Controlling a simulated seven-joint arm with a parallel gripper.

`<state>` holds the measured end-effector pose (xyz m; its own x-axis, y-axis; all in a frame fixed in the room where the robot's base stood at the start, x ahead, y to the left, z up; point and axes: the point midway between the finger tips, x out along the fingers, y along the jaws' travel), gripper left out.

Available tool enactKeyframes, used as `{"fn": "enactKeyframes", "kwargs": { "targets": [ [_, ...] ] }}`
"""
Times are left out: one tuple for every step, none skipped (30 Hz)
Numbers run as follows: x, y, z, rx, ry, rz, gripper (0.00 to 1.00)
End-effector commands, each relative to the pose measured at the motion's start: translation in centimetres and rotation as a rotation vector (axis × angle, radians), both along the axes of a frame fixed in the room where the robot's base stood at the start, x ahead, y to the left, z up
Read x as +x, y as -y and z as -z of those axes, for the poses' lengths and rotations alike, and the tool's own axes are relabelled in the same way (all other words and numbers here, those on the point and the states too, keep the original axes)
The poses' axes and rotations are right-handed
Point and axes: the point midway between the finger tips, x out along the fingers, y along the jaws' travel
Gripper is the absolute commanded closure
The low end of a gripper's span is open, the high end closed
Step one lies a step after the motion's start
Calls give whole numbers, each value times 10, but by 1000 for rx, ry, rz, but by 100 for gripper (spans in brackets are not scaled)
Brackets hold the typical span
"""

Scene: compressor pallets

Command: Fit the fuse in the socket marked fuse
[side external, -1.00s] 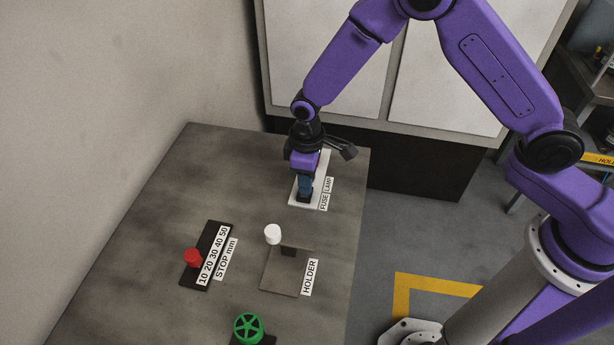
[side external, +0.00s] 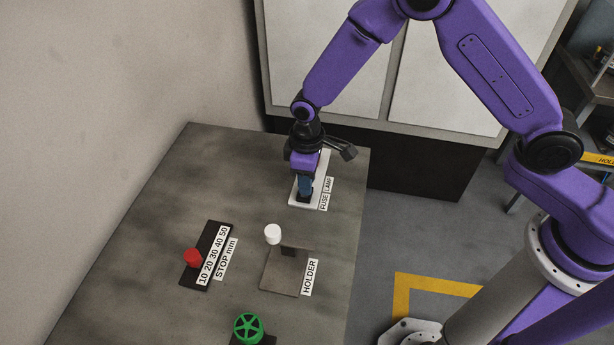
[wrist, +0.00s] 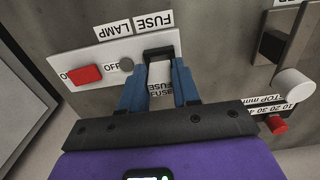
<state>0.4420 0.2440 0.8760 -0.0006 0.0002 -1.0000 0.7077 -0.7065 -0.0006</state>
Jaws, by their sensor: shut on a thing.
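My gripper (wrist: 159,88) is shut on the fuse (wrist: 160,76), a white block with FUSE lettering, seen between the blue fingers in the wrist view. The fuse is at the black socket (wrist: 158,53) beside the FUSE label (wrist: 153,21) on the white panel (wrist: 108,57). I cannot tell how deep the fuse sits in the socket. In the side view my gripper (side external: 304,188) is low over the white panel (side external: 322,187), and its fingers hide the fuse and socket. The FUSE label (side external: 323,201) shows there at the panel's right.
Nearer stand a HOLDER plate (side external: 283,281) with a white knob (side external: 272,234), a red knob (side external: 193,257) on a scale and a green wheel (side external: 248,328). The table's left part is bare.

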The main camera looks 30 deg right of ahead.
Motion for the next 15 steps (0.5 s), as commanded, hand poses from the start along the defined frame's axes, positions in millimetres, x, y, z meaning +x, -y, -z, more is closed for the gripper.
{"fn": "enactKeyframes", "kwargs": {
  "targets": [
    [0,0,1,0,0,0,100],
    [0,0,2,0,0,0,100],
    [0,0,3,0,0,0,100],
    [0,0,3,0,0,0,100],
    [0,0,4,0,0,0,100],
    [0,0,5,0,0,0,100],
    [0,0,5,0,0,0,100],
    [0,0,6,0,0,0,100],
    [0,0,7,1,1,0,100],
    [0,0,7,0,0,0,100],
    [0,0,8,0,0,0,100],
    [0,0,9,0,0,0,100],
    [0,0,9,0,0,0,100],
    [0,0,10,0,0,0,100],
    [0,0,11,0,0,0,100]
  ]
}}
